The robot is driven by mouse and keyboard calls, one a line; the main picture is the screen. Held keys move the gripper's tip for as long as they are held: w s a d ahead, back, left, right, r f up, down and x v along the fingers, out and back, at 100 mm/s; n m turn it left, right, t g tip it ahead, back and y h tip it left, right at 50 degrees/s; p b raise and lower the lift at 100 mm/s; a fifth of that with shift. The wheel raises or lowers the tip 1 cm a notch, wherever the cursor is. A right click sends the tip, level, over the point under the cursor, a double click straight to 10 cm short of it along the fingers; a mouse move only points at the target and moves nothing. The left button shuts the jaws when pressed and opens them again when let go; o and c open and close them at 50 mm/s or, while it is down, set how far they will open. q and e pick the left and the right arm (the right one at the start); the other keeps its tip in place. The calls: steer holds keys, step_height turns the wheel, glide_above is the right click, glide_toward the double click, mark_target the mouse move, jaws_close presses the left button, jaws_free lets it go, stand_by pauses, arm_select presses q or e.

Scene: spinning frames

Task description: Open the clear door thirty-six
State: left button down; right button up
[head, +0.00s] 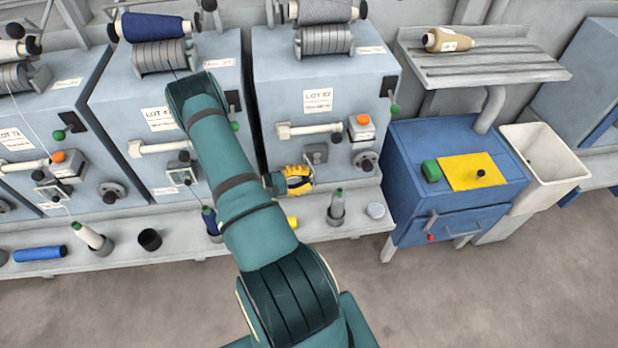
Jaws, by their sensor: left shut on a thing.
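My left gripper (298,180) has yellow fingers and is in front of the lower face of the blue-grey spinning frame marked LOT 82 (340,100). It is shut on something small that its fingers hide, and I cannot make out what. A small grey box (315,153) on the frame's face sits just above the fingers. I cannot pick out a clear door or a number thirty-six in this view. My arm covers part of the frame to the left. My right gripper is out of view.
A blue cabinet (455,180) and a white bin (545,165) stand to the right. The floor in front is clear.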

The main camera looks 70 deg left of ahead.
arm_select(q)
steer(key=c, duration=0.8)
jaws_free()
steer(key=shift+c, duration=0.2)
steer(key=s+a, duration=0.2)
steer(key=s, duration=1)
steer(key=shift+d, duration=0.1)
